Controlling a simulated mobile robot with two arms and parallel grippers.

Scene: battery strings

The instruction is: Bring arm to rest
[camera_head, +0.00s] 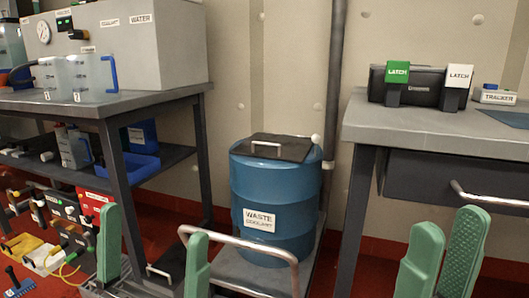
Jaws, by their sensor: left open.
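My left gripper (153,240) shows at the bottom left of the head view as two green fingers standing wide apart. It is open, with nothing between the fingers. My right gripper (450,222) shows at the bottom right as two green fingers, with their tips a little apart and nothing seen between them. It is in front of the right workbench (420,125). The arms behind both grippers are mostly out of the frame.
A blue waste coolant drum (255,195) with a dark lid (280,147) stands on a cart with a metal handle (240,240). Two jugs (90,78) stand on the left table (160,98). The right bench holds a latch case (424,86) and a tracker (495,95).

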